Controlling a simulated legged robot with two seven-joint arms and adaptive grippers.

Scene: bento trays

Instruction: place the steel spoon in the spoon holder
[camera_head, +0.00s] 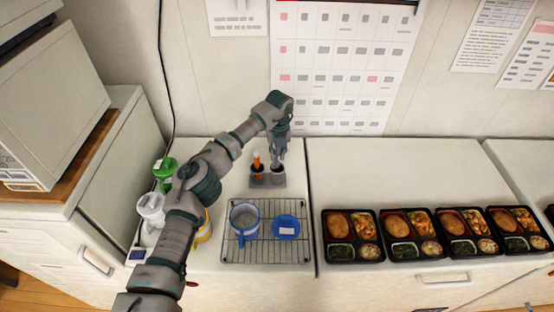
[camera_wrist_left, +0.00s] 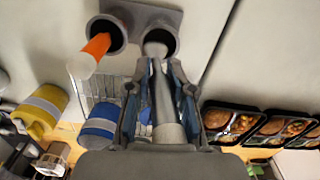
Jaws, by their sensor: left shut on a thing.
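The grey spoon holder (camera_head: 267,181) stands at the back of the left counter, behind the wire rack. It also shows at the top of the left wrist view (camera_wrist_left: 156,14), with two round openings. My left gripper (camera_head: 280,150) is above the holder's right side. In the left wrist view the gripper (camera_wrist_left: 160,68) is shut on the grey steel spoon (camera_wrist_left: 163,98). The spoon's far end is at the right opening; how deep it sits, I cannot tell. An orange and white utensil (camera_wrist_left: 94,50) stands in the left opening. My right gripper is out of view.
A wire rack (camera_head: 236,255) in front of the holder carries a blue-rimmed cup (camera_head: 244,218) and a blue lid-like item (camera_head: 286,227). Green (camera_head: 164,170) and white (camera_head: 151,208) items stand left. Several bento trays (camera_head: 352,258) line the right counter's front; behind them is clear.

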